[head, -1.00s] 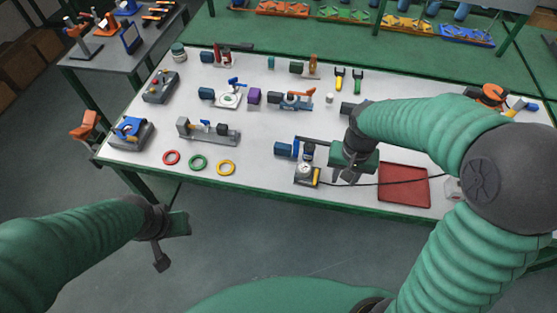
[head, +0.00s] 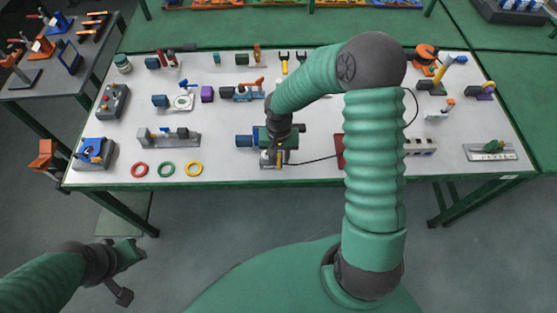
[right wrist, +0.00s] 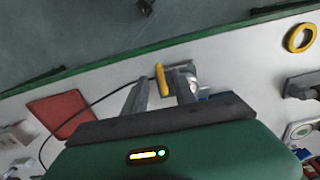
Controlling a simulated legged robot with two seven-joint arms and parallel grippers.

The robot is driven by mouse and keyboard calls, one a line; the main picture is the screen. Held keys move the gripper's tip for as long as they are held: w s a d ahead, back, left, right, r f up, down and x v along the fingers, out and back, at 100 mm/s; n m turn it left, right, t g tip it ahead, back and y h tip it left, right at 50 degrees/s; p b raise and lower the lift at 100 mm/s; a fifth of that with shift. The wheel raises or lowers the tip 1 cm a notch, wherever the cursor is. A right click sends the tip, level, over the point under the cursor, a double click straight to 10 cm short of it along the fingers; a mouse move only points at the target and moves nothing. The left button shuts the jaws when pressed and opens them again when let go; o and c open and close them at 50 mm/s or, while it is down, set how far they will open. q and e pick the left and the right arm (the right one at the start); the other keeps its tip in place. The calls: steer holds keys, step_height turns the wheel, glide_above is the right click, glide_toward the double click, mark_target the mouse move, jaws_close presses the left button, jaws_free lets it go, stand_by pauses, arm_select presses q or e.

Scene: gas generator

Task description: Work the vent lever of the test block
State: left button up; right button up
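The test block, a small block with a round gauge (right wrist: 191,82) and a yellow lever (right wrist: 162,80), lies on the white bench top, with a black cable running from it. In the head view it is mostly hidden under my right gripper (head: 272,158). In the right wrist view my right gripper (right wrist: 160,93) is open, its two fingers apart and pointing down at the block. The yellow lever shows in the gap between the fingertips; I cannot tell whether they touch it. My left gripper (head: 126,273) is open and empty, off the bench at the lower left.
A blue cylindrical part (head: 244,141) sits just left of the right gripper. A red tray (right wrist: 62,110) lies beside the block, mostly behind my arm in the head view. Red, green and yellow rings (head: 194,169) lie near the bench's front edge. Several fixtures stand further back.

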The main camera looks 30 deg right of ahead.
mark_target(279, 161)
steer(key=shift+f, duration=1.35)
jaws_close()
